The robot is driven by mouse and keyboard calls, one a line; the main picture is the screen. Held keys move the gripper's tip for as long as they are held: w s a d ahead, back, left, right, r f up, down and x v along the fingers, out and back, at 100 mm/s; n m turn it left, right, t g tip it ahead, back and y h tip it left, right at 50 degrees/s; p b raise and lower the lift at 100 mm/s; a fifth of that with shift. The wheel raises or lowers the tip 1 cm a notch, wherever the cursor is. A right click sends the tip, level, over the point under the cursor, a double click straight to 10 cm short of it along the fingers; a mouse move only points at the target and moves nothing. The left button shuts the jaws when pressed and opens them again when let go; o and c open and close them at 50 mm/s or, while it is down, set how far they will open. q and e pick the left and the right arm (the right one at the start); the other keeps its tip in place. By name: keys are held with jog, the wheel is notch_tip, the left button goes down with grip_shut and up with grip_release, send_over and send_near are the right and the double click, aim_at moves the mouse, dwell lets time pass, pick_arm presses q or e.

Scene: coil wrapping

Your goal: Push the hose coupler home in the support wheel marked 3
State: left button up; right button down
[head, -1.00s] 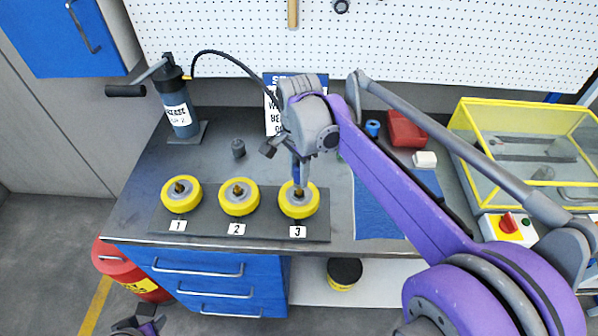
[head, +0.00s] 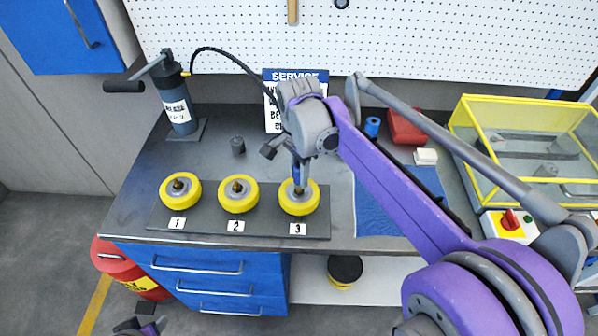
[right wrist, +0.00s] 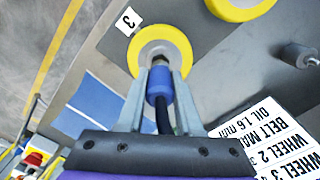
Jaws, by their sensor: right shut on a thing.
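The support wheel marked 3 (head: 299,205) is a yellow wheel with a grey hub, on a dark plate at the bench front. It also shows in the right wrist view (right wrist: 179,44). My right gripper (head: 299,184) is above its hub, fingers pointing down, shut on the hose coupler (right wrist: 157,84). The coupler has a blue sleeve, and a black hose leaves it between the fingers. Its front end meets the hub fitting in the picture; I cannot tell how deep it sits. My left gripper (head: 138,328) is only partly in view at the bottom edge.
Wheels 1 (head: 180,190) and 2 (head: 238,194) stand to the left on the same plate (head: 268,226). A grease pump (head: 177,105) feeds the hose at the back left. A service sign (head: 274,120) stands behind the gripper. A yellow-framed case (head: 455,125) is at the right.

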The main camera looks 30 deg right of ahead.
jog(key=shift+f, duration=0.6)
jog(key=c, duration=0.5)
grip_release()
notch_tip(320, 180, up, 11)
jog(key=shift+f, duration=0.1)
jog(key=s+a+f+n+t, duration=0.2)
jog(key=s+f+n, duration=0.2)
jog(key=f+n, duration=0.1)
jog(key=s+a+f+n+t, duration=0.1)
jog(key=s+a+f+n, duration=0.1)
jog(key=s+f+n, duration=0.3)
jog(key=s+a+f+n+t, duration=0.2)
jog(key=s+f+n, duration=0.3)
jog(key=f+n, duration=0.1)
jog(key=shift+s+a+f+t, duration=0.1)
jog(key=shift+a+f+t, duration=0.1)
jog(key=shift+f, duration=0.25)
jog(key=shift+s+a+f+t, duration=0.1)
jog(key=shift+a+f, duration=0.1)
jog(key=shift+f, duration=0.25)
